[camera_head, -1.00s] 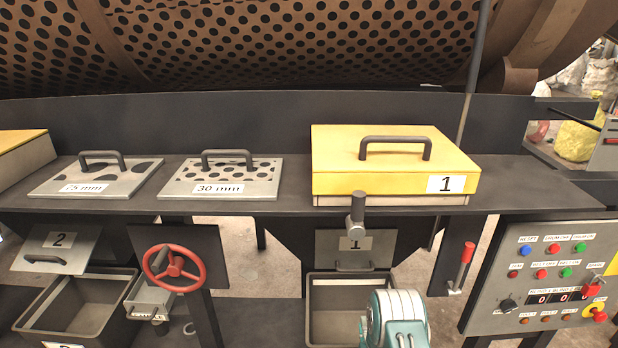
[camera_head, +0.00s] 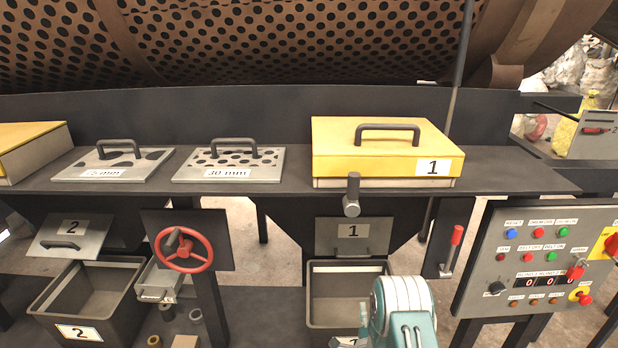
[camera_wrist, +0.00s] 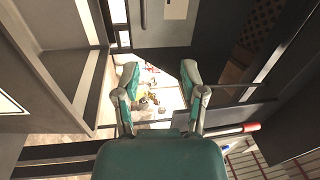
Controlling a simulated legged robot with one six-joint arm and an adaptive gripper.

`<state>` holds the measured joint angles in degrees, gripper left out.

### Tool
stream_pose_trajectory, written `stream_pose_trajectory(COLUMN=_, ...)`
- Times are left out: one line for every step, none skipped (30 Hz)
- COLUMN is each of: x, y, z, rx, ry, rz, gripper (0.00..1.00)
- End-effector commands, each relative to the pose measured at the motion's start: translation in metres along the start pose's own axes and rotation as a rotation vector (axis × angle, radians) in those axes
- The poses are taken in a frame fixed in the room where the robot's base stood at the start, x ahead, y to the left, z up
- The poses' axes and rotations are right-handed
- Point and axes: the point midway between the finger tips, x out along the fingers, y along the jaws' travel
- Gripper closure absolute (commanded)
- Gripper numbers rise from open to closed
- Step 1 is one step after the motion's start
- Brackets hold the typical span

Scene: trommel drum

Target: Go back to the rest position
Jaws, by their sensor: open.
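My gripper (camera_wrist: 158,85) shows in the wrist view with its two teal fingers spread apart and nothing between them. In the head view my teal and white arm rises at the bottom, just right of bin 1 (camera_head: 318,282); the fingertips are hidden there. The arm stands in front of and below the shelf (camera_head: 240,200). It looks apart from the yellow box marked 1 (camera_head: 335,160).
Two sieve plates, 75 mm (camera_head: 120,165) and 30 mm (camera_head: 228,165), lie on the shelf. A red handwheel (camera_head: 185,250), bin 2 (camera_head: 95,290), a red-handled lever (camera_head: 452,250) and a button panel (camera_head: 540,262) stand below it. The perforated drum (camera_head: 280,45) is behind.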

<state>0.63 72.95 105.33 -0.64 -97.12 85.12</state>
Motion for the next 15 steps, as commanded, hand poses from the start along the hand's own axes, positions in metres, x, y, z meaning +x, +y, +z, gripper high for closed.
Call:
stream_pose_trajectory(x=0.006, y=-0.007, z=-0.001, rx=-0.013, ry=-0.001, rz=0.008, gripper=0.46)
stream_pose_trajectory(x=0.009, y=-0.011, z=-0.001, rx=-0.024, ry=-0.002, rz=0.016, gripper=0.46)
stream_pose_trajectory(x=0.013, y=-0.016, z=-0.001, rx=-0.037, ry=-0.003, rz=0.026, gripper=0.46)
stream_pose_trajectory(x=0.016, y=-0.02, z=-0.002, rx=-0.049, ry=-0.004, rz=0.036, gripper=0.46)
stream_pose_trajectory(x=0.019, y=-0.024, z=-0.002, rx=-0.061, ry=-0.005, rz=0.045, gripper=0.46)
stream_pose_trajectory(x=0.024, y=-0.031, z=-0.002, rx=-0.078, ry=-0.007, rz=0.058, gripper=0.46)
stream_pose_trajectory(x=0.027, y=-0.036, z=-0.003, rx=-0.093, ry=-0.009, rz=0.07, gripper=0.46)
stream_pose_trajectory(x=0.03, y=-0.041, z=-0.003, rx=-0.107, ry=-0.011, rz=0.082, gripper=0.46)
stream_pose_trajectory(x=0.036, y=-0.05, z=-0.004, rx=-0.13, ry=-0.015, rz=0.098, gripper=0.46)
stream_pose_trajectory(x=0.039, y=-0.058, z=-0.005, rx=-0.149, ry=-0.018, rz=0.113, gripper=0.46)
stream_pose_trajectory(x=0.043, y=-0.066, z=-0.005, rx=-0.169, ry=-0.022, rz=0.129, gripper=0.46)
stream_pose_trajectory(x=0.048, y=-0.077, z=-0.006, rx=-0.199, ry=-0.028, rz=0.153, gripper=0.46)
stream_pose_trajectory(x=0.051, y=-0.086, z=-0.007, rx=-0.222, ry=-0.034, rz=0.171, gripper=0.46)
stream_pose_trajectory(x=0.054, y=-0.095, z=-0.008, rx=-0.245, ry=-0.04, rz=0.189, gripper=0.46)
stream_pose_trajectory(x=0.057, y=-0.106, z=-0.009, rx=-0.276, ry=-0.048, rz=0.214, gripper=0.46)
